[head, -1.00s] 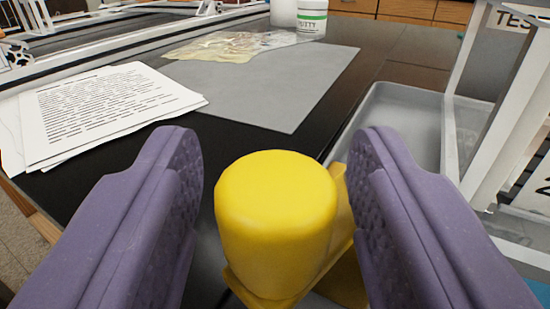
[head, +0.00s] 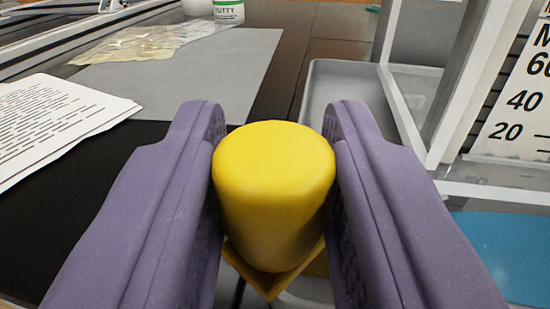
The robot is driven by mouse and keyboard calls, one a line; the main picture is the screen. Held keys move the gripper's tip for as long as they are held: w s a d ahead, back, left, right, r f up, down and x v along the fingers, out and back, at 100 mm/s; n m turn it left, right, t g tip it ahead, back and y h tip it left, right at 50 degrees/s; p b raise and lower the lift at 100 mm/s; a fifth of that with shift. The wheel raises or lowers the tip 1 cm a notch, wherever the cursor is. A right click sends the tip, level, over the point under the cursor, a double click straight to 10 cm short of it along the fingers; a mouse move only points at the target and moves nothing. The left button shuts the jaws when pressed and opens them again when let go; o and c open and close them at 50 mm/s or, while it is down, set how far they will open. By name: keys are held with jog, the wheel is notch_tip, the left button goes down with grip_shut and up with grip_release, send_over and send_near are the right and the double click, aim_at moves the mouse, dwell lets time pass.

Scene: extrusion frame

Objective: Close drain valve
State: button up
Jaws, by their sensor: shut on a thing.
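The drain valve's yellow knob (head: 272,190) stands in the lower middle of the head view, with a yellow pointed part showing beneath it. My purple gripper (head: 274,165) has one finger on each side of the knob. Both pads touch its sides, so the gripper is shut on it. The valve's body and pipe below the knob are mostly hidden by the knob and the fingers.
Printed papers (head: 50,120) lie on the black bench at left, beside a grey mat (head: 200,80). A putty tub (head: 229,10) stands at the back. A grey tray (head: 345,85), white frame posts (head: 450,110), a scale panel (head: 520,105) and a blue surface (head: 505,245) are at right.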

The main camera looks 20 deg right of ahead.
jog(key=m+h, duration=0.1)
jog(key=w+m+g+h+p, duration=0.1)
jog(key=g+h+p, duration=0.1)
jog(key=shift+w+a+r+m+h, duration=0.15)
jog(key=shift+a+m+h, duration=0.15)
jog(key=shift+m+h, duration=0.1)
jog(key=m+g+h+p, duration=0.1)
jog(key=w+m+g+h, duration=0.1)
jog(key=g+h, duration=0.1)
jog(key=shift+w+m+p, duration=0.1)
jog(key=shift+m+p, duration=0.3)
jog(key=shift+w+f+m+g+h, duration=0.1)
jog(key=shift+w+m+g+h, duration=0.15)
jog(key=shift+m+g+h, duration=0.3)
jog(key=shift+w+f+m+g+h, duration=0.1)
jog(key=shift+w+m+g+h, duration=0.15)
jog(key=shift+m+g+h, duration=0.3)
jog(key=shift+w+d+m+g+h, duration=0.1)
jog(key=shift+w+m+g+h, duration=0.1)
jog(key=shift+m+g+h, duration=0.4)
jog(key=shift+w+d+m+g+h, duration=0.15)
jog(key=shift+m+g, duration=0.15)
jog(key=shift+g, duration=0.6)
jog(key=shift+r, duration=0.1)
jog(key=o, duration=0.9)
jog(key=shift+o, duration=0.2)
jog(key=p+v, duration=0.2)
jog(key=v, duration=0.6)
